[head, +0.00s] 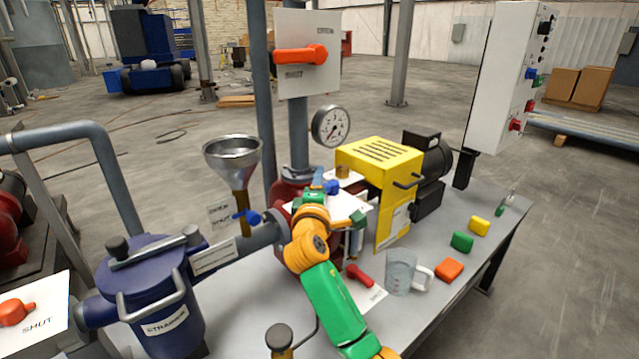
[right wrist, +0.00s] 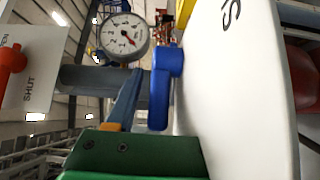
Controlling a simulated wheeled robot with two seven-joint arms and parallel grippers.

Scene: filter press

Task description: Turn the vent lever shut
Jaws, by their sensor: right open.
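A blue lever (head: 333,187) sits on a white plate (head: 350,207) in front of the yellow machine. In the right wrist view the blue lever (right wrist: 160,88) stands close by, beside the white plate (right wrist: 235,90), which bears a partly cut-off label starting with S. I cannot read "vent" on it. My right gripper (head: 319,190) is open and beside this lever, with no clear sign of holding it; its far finger is hidden. My left gripper is not in view.
A pressure gauge (head: 331,126) and an orange lever (head: 300,54) on a white plate rise behind. A funnel (head: 232,155) with a smaller blue handle (head: 246,216) stands left. A measuring jug (head: 400,272) and coloured blocks (head: 462,241) are on the table's right side.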

